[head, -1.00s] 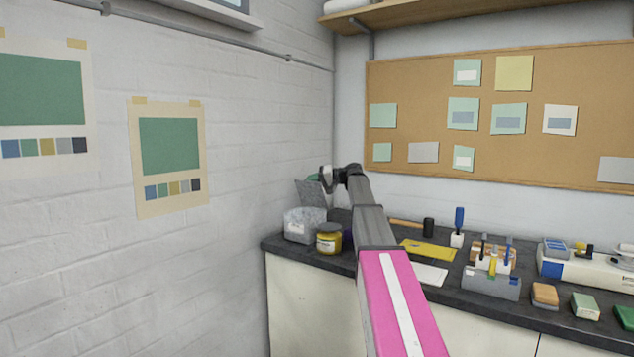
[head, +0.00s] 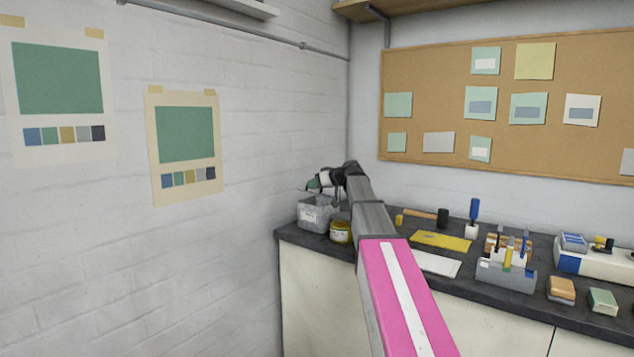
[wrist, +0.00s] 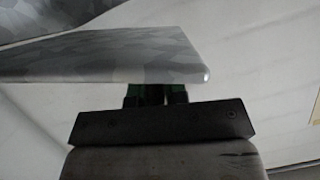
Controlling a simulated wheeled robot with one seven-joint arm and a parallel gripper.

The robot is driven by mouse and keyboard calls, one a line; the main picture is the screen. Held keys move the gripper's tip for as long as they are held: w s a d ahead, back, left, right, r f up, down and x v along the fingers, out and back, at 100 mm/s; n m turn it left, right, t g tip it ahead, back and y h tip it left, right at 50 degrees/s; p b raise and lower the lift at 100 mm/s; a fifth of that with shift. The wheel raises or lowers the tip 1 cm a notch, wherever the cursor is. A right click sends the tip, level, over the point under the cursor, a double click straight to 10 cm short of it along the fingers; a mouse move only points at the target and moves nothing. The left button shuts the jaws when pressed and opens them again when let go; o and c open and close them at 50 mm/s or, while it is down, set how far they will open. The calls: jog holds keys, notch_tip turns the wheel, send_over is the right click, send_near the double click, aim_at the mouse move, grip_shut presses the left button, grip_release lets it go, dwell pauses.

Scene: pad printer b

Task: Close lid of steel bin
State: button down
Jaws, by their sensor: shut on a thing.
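The steel bin (head: 314,216) is a small grey mottled box at the left end of the counter, near the wall corner. Its lid shows in the wrist view as a grey mottled plate (wrist: 110,62) with a rounded corner. My gripper (head: 314,184) is above the bin in the head view. In the wrist view, my gripper (wrist: 156,93) has its green fingertips close together at the lid's edge, shut on the lid. The lid hides part of the fingertips. In the head view the lid is too small and covered to judge its exact angle.
A yellow-labelled jar (head: 341,232) stands just right of the bin, close to my arm. A black-headed mallet (head: 442,217), a yellow sheet (head: 440,241) and a grey tool caddy (head: 506,274) lie farther right. The white brick wall (head: 250,150) is close on the left.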

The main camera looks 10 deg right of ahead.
jog(key=shift+s+a+f, duration=0.1)
jog(key=shift+s+f, duration=0.1)
jog(key=shift+f, duration=0.2)
jog(key=c, duration=1.2)
grip_release()
jog(key=shift+o, duration=0.2)
jog(key=v, duration=1)
jog(key=shift+s+d, duration=0.2)
jog(key=shift+d, duration=0.05)
jog(key=shift+r, duration=0.15)
